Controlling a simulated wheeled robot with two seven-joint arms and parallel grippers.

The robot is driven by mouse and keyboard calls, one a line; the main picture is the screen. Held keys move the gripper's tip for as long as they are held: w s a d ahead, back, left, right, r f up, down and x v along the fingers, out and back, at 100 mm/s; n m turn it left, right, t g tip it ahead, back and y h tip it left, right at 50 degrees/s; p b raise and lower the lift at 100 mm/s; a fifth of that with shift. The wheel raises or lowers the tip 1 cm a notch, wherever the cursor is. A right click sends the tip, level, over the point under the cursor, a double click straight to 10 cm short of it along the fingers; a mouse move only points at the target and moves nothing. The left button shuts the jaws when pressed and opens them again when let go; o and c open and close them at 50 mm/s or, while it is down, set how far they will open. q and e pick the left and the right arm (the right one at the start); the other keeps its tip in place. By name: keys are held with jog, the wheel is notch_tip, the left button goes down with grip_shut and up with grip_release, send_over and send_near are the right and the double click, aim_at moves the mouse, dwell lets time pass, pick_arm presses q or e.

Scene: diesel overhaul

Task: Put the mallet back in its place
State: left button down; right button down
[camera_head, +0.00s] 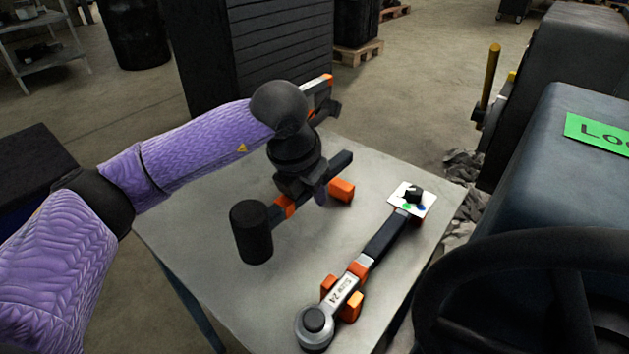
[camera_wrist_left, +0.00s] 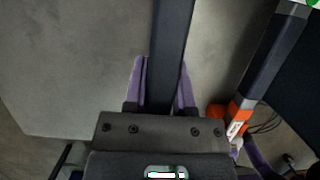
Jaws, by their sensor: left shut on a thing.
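The mallet has a black cylindrical head (camera_head: 250,232), an orange band and a dark handle (camera_head: 340,163). My left gripper (camera_head: 309,192) is shut on the handle, over the grey table. In the left wrist view the dark handle (camera_wrist_left: 170,50) runs between the two purple fingers (camera_wrist_left: 160,88). In the head view the head is toward the lower left and the handle end toward the upper right. An orange block (camera_head: 342,189) is just beside the handle; I cannot tell whether the mallet touches it or the table. My right gripper is not in view.
A torque wrench (camera_head: 338,292) lies in an orange holder on the grey table (camera_head: 200,245), to the right of the mallet. A white card (camera_head: 411,199) with a black piece is by its handle end. A black handwheel (camera_head: 430,300) and dark machine (camera_head: 570,170) border the right.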

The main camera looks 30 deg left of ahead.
aim_at(315, 220)
pick_arm(q)
notch_tip(315, 220, down, 2)
jog(key=shift+f, duration=0.15)
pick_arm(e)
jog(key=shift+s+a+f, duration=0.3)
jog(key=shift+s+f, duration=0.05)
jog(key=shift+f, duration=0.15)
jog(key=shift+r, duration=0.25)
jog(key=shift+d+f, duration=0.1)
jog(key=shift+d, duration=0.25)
pick_arm(q)
jog(key=shift+f+b, duration=0.5)
jog(key=shift+f, duration=0.5)
jog(key=shift+c, duration=1.8)
grip_release()
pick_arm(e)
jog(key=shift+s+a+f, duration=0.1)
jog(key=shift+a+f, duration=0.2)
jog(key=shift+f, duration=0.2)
